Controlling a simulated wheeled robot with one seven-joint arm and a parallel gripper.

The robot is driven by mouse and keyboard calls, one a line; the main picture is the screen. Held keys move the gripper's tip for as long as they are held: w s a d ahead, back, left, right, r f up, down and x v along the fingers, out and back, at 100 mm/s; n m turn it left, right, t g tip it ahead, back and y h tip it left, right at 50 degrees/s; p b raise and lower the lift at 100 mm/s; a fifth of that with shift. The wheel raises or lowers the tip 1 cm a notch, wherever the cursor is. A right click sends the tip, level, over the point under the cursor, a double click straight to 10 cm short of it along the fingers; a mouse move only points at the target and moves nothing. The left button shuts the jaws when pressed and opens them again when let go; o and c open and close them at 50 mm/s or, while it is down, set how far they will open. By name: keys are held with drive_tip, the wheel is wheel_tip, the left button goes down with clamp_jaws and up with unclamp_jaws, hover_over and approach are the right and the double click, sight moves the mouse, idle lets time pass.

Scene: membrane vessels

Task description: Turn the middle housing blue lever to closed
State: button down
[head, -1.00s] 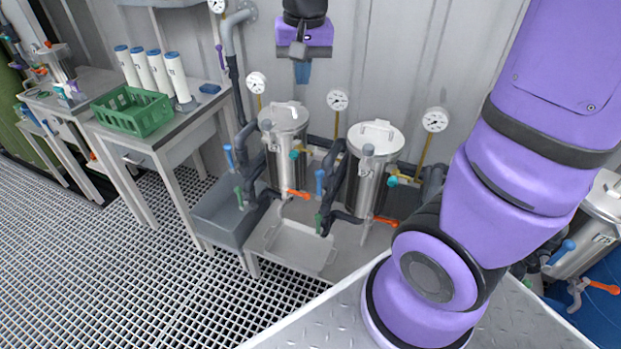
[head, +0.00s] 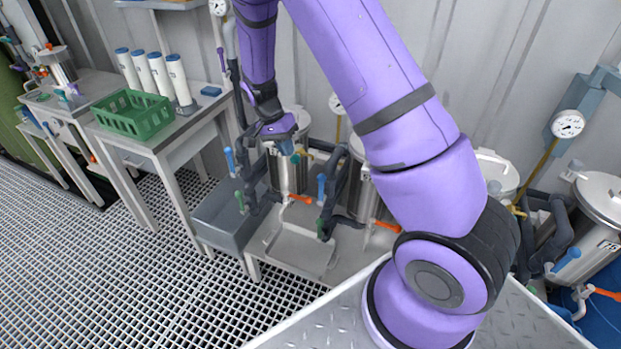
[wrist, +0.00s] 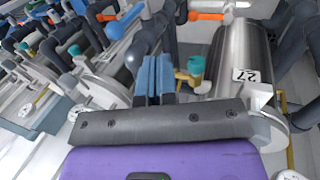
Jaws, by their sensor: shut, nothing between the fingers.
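The middle housing (head: 359,190) is a steel vessel, its upper part largely hidden behind my arm in the head view. Its blue lever (head: 321,186) stands upright to its left, beside dark piping. My gripper (head: 287,148) is above and left of that lever, in front of the left housing (head: 290,172). Its blue fingers (wrist: 153,76) are shut and empty. A steel vessel with a number tag (wrist: 232,60) stands to the right there.
Orange levers (head: 300,199) and green levers (head: 239,200) stick out around the housings. A grey tray (head: 300,251) lies on the stand in front. A table with a green crate (head: 133,114) and white cartridges stands left. The grating floor (head: 130,270) is clear.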

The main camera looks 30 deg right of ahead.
sight(321, 191)
drive_tip(key=s+d+f, duration=0.4)
drive_tip(key=s+f, duration=0.2)
drive_tip(key=f, duration=0.3)
drive_tip(key=shift+s+d+f, duration=0.15)
drive_tip(key=shift+s+f, duration=0.1)
drive_tip(key=shift+f, duration=0.05)
drive_tip(key=shift+d, duration=0.1)
idle(0.4)
